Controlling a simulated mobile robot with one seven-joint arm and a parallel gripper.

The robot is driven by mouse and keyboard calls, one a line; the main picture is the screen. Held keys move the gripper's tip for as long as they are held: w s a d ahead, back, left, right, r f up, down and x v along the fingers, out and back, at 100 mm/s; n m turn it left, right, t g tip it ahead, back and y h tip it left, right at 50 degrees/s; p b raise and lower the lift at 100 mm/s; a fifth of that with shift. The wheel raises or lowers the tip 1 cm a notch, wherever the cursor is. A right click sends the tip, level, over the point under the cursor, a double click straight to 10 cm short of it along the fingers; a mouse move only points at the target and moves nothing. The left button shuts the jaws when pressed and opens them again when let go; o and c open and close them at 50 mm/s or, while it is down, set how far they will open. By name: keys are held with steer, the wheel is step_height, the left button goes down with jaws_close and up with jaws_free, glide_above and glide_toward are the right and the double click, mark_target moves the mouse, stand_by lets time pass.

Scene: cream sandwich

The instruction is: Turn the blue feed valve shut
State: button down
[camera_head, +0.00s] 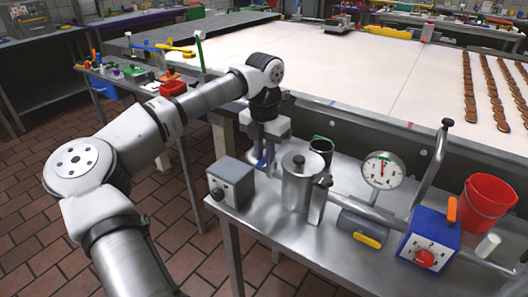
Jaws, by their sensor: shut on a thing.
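Close to the gripper's right stand a lidded steel canister (300,182) and a dark cup (321,147). Further right are a dial gauge (383,171), a yellow-handled pipe fitting (368,240), a blue control box (428,240) and a red bucket (482,200). A wide white conveyor (330,75) lies behind.

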mark_target(264, 160)
steer(key=c, duration=1.4)
jaws_free()
steer(key=shift+o, duration=0.2)
step_height(264, 160, up, 14)
steer(key=shift+b, duration=0.45)
steer(key=shift+d+f, duration=0.1)
